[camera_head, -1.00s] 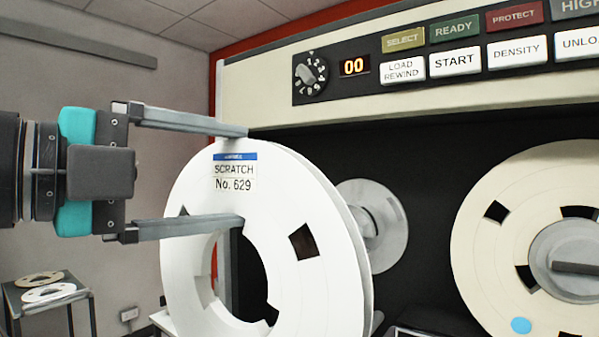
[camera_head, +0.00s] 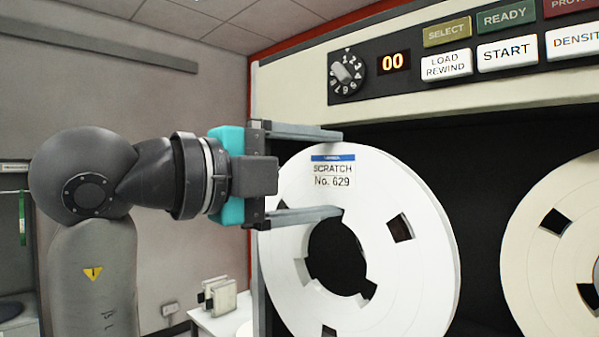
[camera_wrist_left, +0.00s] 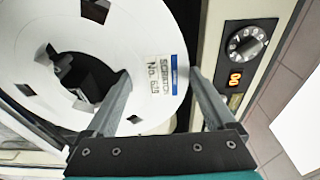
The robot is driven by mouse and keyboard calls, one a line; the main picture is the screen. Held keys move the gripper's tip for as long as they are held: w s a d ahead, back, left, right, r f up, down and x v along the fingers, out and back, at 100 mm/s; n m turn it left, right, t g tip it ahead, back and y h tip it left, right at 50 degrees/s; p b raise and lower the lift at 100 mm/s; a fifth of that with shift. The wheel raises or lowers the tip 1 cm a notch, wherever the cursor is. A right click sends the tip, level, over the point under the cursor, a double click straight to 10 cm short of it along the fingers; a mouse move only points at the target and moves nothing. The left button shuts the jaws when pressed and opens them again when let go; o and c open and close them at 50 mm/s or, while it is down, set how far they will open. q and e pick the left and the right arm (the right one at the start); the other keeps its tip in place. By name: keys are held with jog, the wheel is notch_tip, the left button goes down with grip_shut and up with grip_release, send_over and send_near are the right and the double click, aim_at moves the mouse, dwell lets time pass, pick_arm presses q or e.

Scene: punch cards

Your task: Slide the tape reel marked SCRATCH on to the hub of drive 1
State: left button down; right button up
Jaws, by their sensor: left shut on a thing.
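The white SCRATCH reel (camera_head: 418,278), labelled No. 629, stands upright in front of the dark drive face (camera_head: 440,140). My left gripper (camera_head: 335,173) is shut on the reel's ring, one finger at the outer rim and one at the central opening. The wrist view also shows the reel (camera_wrist_left: 35,30) between the left gripper's fingers (camera_wrist_left: 165,85). The grey hub is hidden behind the reel in the head view. A dark blocky shape shows through the opening in the wrist view; I cannot tell if it is the hub. My right gripper is not in view.
A cream reel (camera_head: 525,265) is mounted on the drive face at the right, close to the SCRATCH reel. A panel above carries a number dial (camera_head: 346,74), a display reading 00 (camera_head: 393,62) and buttons. A white table (camera_head: 215,322) stands behind at lower left.

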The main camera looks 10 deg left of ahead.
pick_arm(q)
jog(key=shift+w+a+p+x, duration=0.1)
jog(key=shift+x, duration=0.8)
jog(key=shift+w+a+p+x, duration=0.1)
jog(key=shift+x, duration=0.8)
jog(key=shift+w+a+p+x, duration=0.1)
jog(key=shift+a+x, duration=0.05)
jog(key=shift+x, duration=0.75)
jog(key=shift+w+d+r, duration=0.1)
jog(key=shift+d, duration=0.05)
